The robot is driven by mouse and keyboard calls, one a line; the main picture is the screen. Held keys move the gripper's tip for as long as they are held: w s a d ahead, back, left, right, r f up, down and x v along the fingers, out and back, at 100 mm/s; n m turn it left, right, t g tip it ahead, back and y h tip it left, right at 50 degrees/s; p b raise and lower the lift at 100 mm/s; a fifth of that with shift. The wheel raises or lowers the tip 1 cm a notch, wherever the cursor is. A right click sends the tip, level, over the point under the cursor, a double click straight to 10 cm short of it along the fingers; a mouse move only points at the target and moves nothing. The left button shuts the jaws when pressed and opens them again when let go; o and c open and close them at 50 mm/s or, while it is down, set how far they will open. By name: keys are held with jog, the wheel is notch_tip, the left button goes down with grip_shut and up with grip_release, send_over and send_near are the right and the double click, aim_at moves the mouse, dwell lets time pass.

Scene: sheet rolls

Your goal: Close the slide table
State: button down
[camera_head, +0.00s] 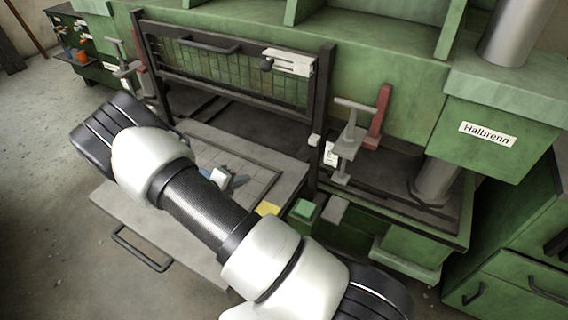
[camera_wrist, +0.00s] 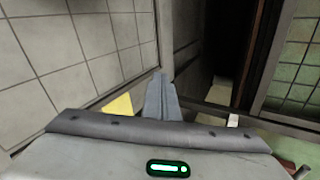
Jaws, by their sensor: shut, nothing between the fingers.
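The slide table (camera_head: 180,245) is a grey plate standing out in front of the green press, with a tiled area on top and a dark bar handle (camera_head: 140,250) on its front face. My arm crosses over it and hides part of it. In the wrist view my gripper (camera_wrist: 160,92) is shut and empty, its fingers pointing away from the camera. The tiled top (camera_wrist: 75,45) lies to the left of the fingers, with a yellow patch (camera_wrist: 117,105) close beside them. I cannot tell whether the fingers touch the table. A small blue-grey shape (camera_head: 236,182) over the tiles may be part of my gripper.
A framed mesh guard (camera_head: 225,72) with a handle stands raised behind the table, above a dark opening. A clamp (camera_head: 350,140) with a red lever (camera_head: 380,115) is to the right. Green drawers (camera_head: 510,260) stand at far right. The floor at left is clear.

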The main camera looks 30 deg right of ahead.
jog(key=f+n, duration=0.1)
jog(key=d+f+n, duration=0.1)
jog(key=f, duration=0.1)
jog(key=shift+w+t, duration=0.1)
jog(key=shift+t, duration=0.2)
jog(key=shift+w+d+f+n, duration=0.2)
jog(key=shift+d+f+n, duration=0.1)
jog(key=shift+f+n, duration=0.15)
jog(key=b, duration=0.2)
send_near(271, 169)
jog(key=f, duration=0.2)
jog(key=shift+d+f, duration=0.25)
jog(key=shift+f, duration=0.05)
jog(key=w+d, duration=0.1)
jog(key=w+d+b, duration=0.1)
jog(key=d, duration=0.1)
jog(key=shift+f, duration=0.15)
jog(key=shift+w+d, duration=0.35)
jog(key=shift+d, duration=0.1)
